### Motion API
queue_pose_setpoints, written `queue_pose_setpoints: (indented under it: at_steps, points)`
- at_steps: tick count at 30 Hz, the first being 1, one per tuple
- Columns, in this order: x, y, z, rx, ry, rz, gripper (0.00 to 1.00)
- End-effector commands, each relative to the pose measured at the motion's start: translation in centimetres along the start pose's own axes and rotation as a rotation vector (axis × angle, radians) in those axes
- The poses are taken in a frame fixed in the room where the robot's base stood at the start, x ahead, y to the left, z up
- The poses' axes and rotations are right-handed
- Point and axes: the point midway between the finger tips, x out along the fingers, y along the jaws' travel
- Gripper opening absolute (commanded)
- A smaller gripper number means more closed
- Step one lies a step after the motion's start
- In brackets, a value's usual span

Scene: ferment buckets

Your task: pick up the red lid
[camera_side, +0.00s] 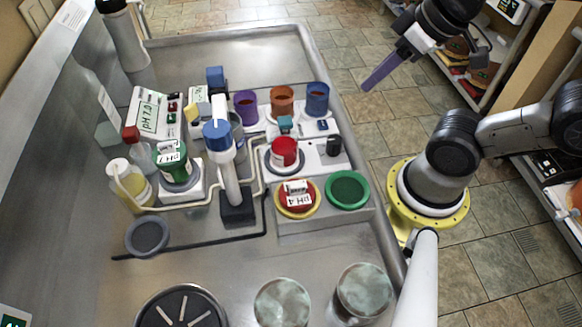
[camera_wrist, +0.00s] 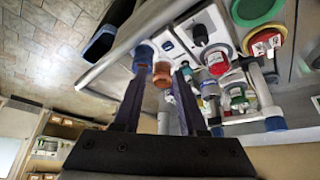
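A red round thing with a white label (camera_side: 296,190) sits within a yellow ring (camera_side: 281,207); the ring also shows in the wrist view (camera_wrist: 265,38). A red cup-like thing (camera_side: 285,150) stands on a white device behind it, and shows in the wrist view (camera_wrist: 216,62). I cannot tell which of these is the red lid. My gripper (camera_side: 368,87) is raised at the upper right, beyond the tray's right edge and apart from both. In the wrist view its two dark purple fingers (camera_wrist: 160,71) are spread, with nothing held between them.
A green lid (camera_side: 347,188) lies right of the yellow ring. Purple, orange (camera_side: 281,100) and blue (camera_side: 317,98) cups stand at the back. A blue-topped upright post (camera_side: 230,180) stands left of the red things. A grey disc (camera_side: 148,236) lies front left. Stone-patterned round tops (camera_side: 363,290) stand in front.

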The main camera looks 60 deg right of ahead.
Motion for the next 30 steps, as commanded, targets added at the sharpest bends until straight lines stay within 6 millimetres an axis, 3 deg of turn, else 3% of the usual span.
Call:
queue_pose_setpoints:
  at_steps: [11, 17, 23, 26, 30]
  points:
    - [-0.1, 0.0, 0.4, 0.006, -0.023, 0.000, 0.46]
    - [-2.1, -0.8, -1.5, -0.017, -0.091, -0.019, 0.46]
    - [-3.4, -4.5, -4.7, -0.175, -0.216, -0.084, 0.46]
    - [-3.7, -7.3, -6.0, -0.282, -0.282, -0.115, 0.46]
    - [-3.7, -12.5, -6.9, -0.463, -0.373, -0.152, 0.46]
